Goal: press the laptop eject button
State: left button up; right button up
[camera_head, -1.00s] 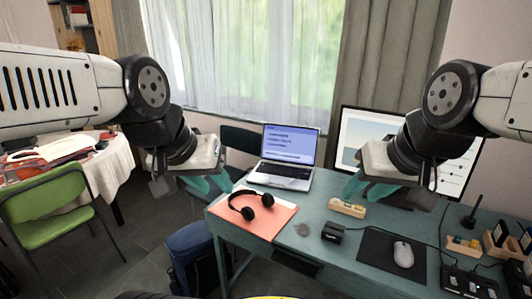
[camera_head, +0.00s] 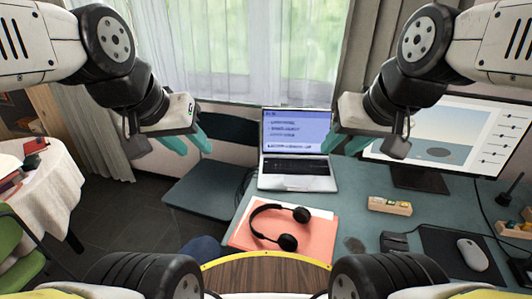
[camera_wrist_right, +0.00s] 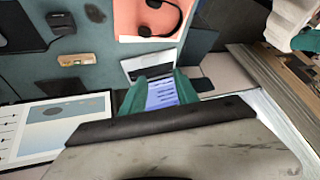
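An open silver laptop (camera_head: 325,183) stands on the teal desk, its lit screen facing me. It also shows in the right wrist view (camera_wrist_right: 146,65), upside down, with part of its screen between my teal fingers. No eject button can be made out on it at this size. My right gripper (camera_head: 346,143) is open and empty, in the air in front of the laptop screen's right edge. Its open fingers show in the right wrist view (camera_wrist_right: 158,93). My left gripper (camera_head: 190,143) is open and empty, in the air left of the laptop, apart from the desk.
Black headphones (camera_head: 287,242) lie on an orange folder (camera_head: 316,236) in front of the laptop. A monitor (camera_head: 446,143) stands to the right. A small wooden block (camera_head: 390,206) and a mouse (camera_head: 472,254) on a dark mat are on the right.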

grip_shut()
dwell(1.8)
